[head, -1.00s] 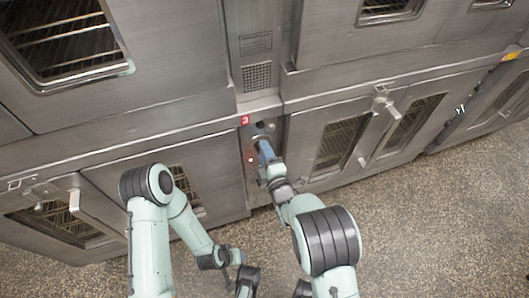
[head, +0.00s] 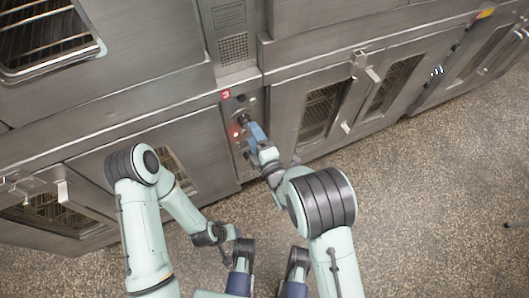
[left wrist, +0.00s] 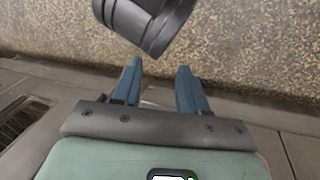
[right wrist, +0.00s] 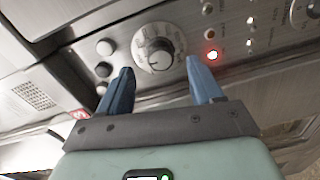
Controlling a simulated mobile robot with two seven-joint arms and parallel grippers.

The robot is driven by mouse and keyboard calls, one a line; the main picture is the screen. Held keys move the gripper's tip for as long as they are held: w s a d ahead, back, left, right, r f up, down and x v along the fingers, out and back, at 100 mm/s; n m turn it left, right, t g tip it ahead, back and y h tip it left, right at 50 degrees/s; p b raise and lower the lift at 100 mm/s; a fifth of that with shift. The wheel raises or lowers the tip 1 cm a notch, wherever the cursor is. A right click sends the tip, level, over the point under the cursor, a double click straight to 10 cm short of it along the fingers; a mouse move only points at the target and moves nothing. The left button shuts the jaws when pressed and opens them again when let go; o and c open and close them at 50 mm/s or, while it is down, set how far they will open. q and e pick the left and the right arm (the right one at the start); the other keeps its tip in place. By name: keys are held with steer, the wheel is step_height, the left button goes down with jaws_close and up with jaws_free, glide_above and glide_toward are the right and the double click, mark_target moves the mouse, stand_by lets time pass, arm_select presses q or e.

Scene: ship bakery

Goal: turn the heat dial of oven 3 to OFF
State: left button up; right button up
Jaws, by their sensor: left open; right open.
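Oven 3's control panel (head: 239,155) is a narrow strip between two oven doors, with a red "3" label (head: 226,95) on top. In the right wrist view its heat dial (right wrist: 158,49) is a dark round knob on a pale marked disc. I cannot read where the knob points. My right gripper (right wrist: 158,66) is open, its blue fingertips apart on either side of the dial's lower part. It seems to stand just off the knob; in the head view the right gripper (head: 254,131) is beside the panel. My left gripper (left wrist: 160,66) is open and empty, over the floor.
A red light (right wrist: 213,55) glows right of the dial; round buttons (right wrist: 104,47) sit to its left. Oven doors with protruding handles (head: 373,73) flank the panel.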

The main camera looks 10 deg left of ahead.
arm_select(q)
steer(key=shift+s+d+r+g+p, duration=0.35)
steer(key=shift+s+r, duration=0.2)
steer(key=shift+s, duration=0.25)
arm_select(e)
steer(key=v, duration=0.9)
steer(key=shift+w, duration=0.1)
